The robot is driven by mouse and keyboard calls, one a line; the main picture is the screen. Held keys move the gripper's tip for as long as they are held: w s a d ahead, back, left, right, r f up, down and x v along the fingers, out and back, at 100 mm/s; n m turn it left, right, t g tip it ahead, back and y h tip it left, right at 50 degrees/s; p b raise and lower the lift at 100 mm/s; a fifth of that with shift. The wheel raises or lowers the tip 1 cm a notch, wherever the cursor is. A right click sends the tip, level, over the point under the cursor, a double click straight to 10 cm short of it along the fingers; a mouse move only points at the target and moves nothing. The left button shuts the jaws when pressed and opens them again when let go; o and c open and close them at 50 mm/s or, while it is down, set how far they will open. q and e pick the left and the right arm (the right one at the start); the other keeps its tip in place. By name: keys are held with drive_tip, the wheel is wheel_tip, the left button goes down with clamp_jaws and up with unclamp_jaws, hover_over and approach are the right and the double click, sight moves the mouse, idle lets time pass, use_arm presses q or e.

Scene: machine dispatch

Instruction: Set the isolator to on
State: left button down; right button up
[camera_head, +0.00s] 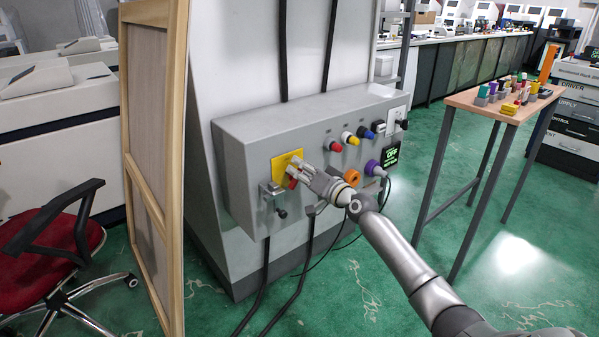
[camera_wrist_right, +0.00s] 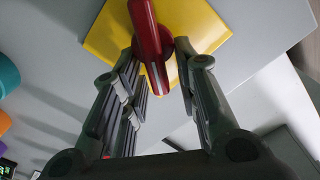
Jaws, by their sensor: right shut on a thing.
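The isolator is a red handle (camera_head: 293,183) on a yellow square plate (camera_head: 281,164), at the left end of the grey panel box (camera_head: 243,135). In the right wrist view the red handle (camera_wrist_right: 146,28) lies between the two fingers, in front of the yellow plate (camera_wrist_right: 205,28). My right gripper (camera_head: 297,174) is shut on the handle; its fingers partly cover the handle and the plate in the head view. My left gripper is not in view.
Red (camera_head: 334,147), yellow (camera_head: 350,138) and blue (camera_head: 367,132) plugs sit along the panel's top. An orange ring (camera_head: 352,178), a purple connector (camera_head: 373,168) and a green-lettered display (camera_head: 391,157) are to the right. A wooden-framed screen (camera_head: 133,155) stands left; a small table (camera_head: 469,98) stands right.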

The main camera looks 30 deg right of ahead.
drive_tip(key=m, duration=0.4)
drive_tip(key=shift+d+f+m, duration=0.3)
drive_tip(key=shift+d+f, duration=0.1)
drive_tip(key=m, duration=0.3)
drive_tip(key=f+m+p, duration=0.1)
drive_tip(key=m, duration=0.1)
drive_tip(key=shift+d+f+m, duration=0.1)
drive_tip(key=shift+d+m, duration=0.05)
drive_tip(key=shift+m, duration=0.25)
drive_tip(key=shift+f, duration=0.1)
drive_tip(key=o, duration=0.6)
drive_tip(key=shift+o, duration=0.2)
drive_tip(key=shift+s, duration=0.1)
drive_tip(key=s+d, duration=0.1)
drive_tip(key=s, duration=1)
drive_tip(key=shift+s, duration=0.4)
